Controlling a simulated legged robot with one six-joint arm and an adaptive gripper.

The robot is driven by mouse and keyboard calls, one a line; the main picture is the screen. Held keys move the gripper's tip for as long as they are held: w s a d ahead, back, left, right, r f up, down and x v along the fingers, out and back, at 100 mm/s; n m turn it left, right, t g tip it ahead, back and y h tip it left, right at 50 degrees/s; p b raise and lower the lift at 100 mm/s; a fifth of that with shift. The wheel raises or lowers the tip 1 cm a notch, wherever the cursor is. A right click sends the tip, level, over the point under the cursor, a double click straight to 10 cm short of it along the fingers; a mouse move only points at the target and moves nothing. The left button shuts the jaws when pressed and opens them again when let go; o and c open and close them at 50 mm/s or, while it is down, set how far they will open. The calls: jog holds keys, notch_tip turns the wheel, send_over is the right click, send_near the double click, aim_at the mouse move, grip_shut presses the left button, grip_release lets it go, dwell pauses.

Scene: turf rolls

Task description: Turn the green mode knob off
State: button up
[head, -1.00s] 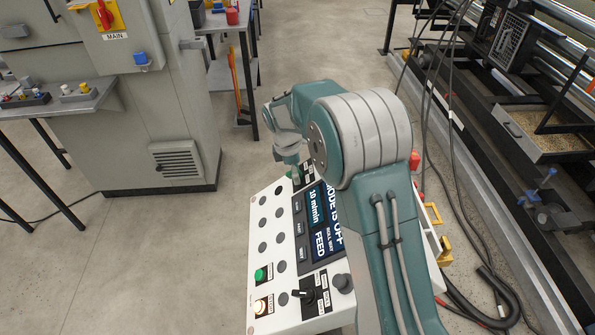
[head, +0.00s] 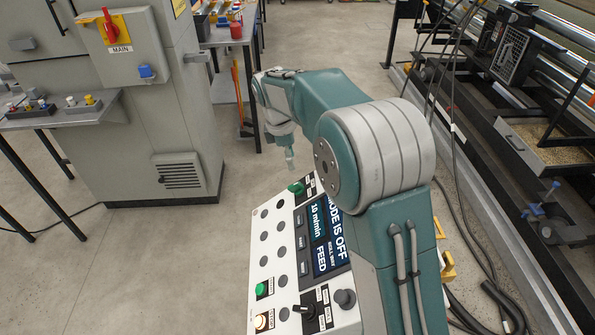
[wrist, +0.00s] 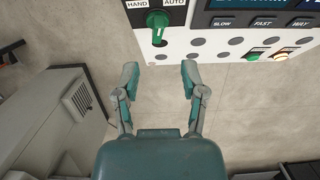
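The knob (head: 297,188) also shows at the panel's far end in the head view. The panel's screen (head: 325,232) reads "MODE IS OFF" and "10 m/min". My gripper (wrist: 160,75) has its two fingers spread with nothing between them. In the wrist view the fingertips are below the knob, apart from it. In the head view my gripper (head: 290,160) hangs above the panel's far end.
The panel also has a green button (head: 262,289), a lit button (head: 261,321) and a black selector (head: 307,310). A grey cabinet (head: 140,110) stands at left. A machine frame with a tray (head: 545,143) stands at right. Bare floor lies between.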

aim_at(296, 184)
jog(key=shift+a+r, duration=0.15)
jog(key=shift+r, duration=0.65)
jog(key=shift+m+t+y, duration=0.7)
jog(key=shift+m+y, duration=0.1)
jog(key=f, duration=0.4)
jog(key=d+f, duration=0.1)
jog(key=f, duration=0.6)
jog(key=shift+d+f, duration=0.25)
jog(key=shift+f, duration=0.1)
